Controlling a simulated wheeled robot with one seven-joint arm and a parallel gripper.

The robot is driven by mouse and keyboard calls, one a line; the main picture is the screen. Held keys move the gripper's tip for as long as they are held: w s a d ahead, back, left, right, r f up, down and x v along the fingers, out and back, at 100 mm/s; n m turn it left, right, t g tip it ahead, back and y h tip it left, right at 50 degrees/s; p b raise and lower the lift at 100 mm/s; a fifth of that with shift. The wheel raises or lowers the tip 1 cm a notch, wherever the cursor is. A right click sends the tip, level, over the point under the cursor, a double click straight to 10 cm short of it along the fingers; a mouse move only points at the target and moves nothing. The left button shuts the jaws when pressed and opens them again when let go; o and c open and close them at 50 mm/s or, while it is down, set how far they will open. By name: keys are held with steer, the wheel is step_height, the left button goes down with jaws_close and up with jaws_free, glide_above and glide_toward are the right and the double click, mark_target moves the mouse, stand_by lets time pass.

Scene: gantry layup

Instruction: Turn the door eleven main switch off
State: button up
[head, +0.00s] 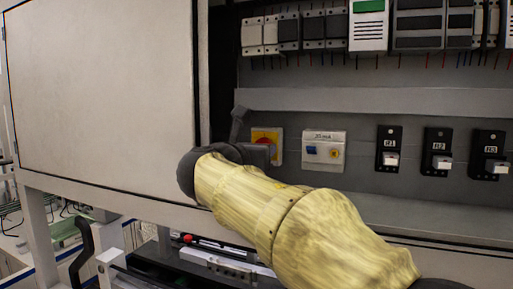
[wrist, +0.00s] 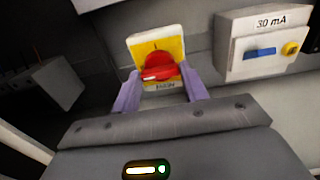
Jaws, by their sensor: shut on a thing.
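The main switch is a red rotary knob (wrist: 160,72) on a yellow plate (wrist: 141,50), on the cabinet's grey back panel. In the head view the yellow plate (head: 266,134) shows just beyond my wrist, with most of the knob hidden. In the wrist view my gripper (wrist: 160,88) has its two purple fingers on either side of the red knob, shut on it. The knob's pale marker line runs roughly sideways, slightly tilted in that view. The fingers are hidden behind my wrist in the head view.
A white 30 mA device (head: 323,151) with a blue lever and yellow button sits right of the switch. Black units with white levers (head: 389,147) follow further right. A rail of breakers (head: 290,30) runs above. A large pale door panel (head: 100,85) stands left.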

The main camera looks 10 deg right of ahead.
stand_by(0.3)
steer(key=o, duration=1)
steer(key=shift+s, duration=0.1)
steer(key=b+v, duration=0.6)
steer(key=v, duration=1.1)
steer(key=shift+a, duration=0.1)
